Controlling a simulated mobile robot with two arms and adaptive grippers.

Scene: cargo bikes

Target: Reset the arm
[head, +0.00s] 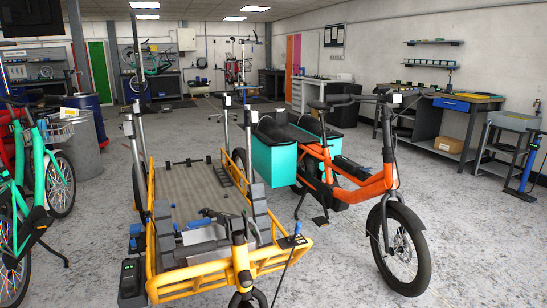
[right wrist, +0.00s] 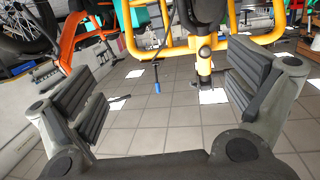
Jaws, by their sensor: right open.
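My right gripper (right wrist: 170,72) is open in the right wrist view, with its two ribbed dark pads wide apart. I see nothing between them but grey tiled floor and bike parts beyond. A yellow tubular frame (right wrist: 262,38) stands ahead of the fingers, with a dark and yellow post between them. An orange frame part (right wrist: 68,42) shows behind the left finger. I cannot make out either gripper in the head view. My left gripper is in neither view.
A yellow cargo bike (head: 285,262) with a flat bed stands close in front. An orange bike (head: 345,188) with teal boxes (head: 275,160) stands at its right. A teal bike (head: 40,165) is at left. A workbench (head: 452,104) lines the right wall. Floor at right front is clear.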

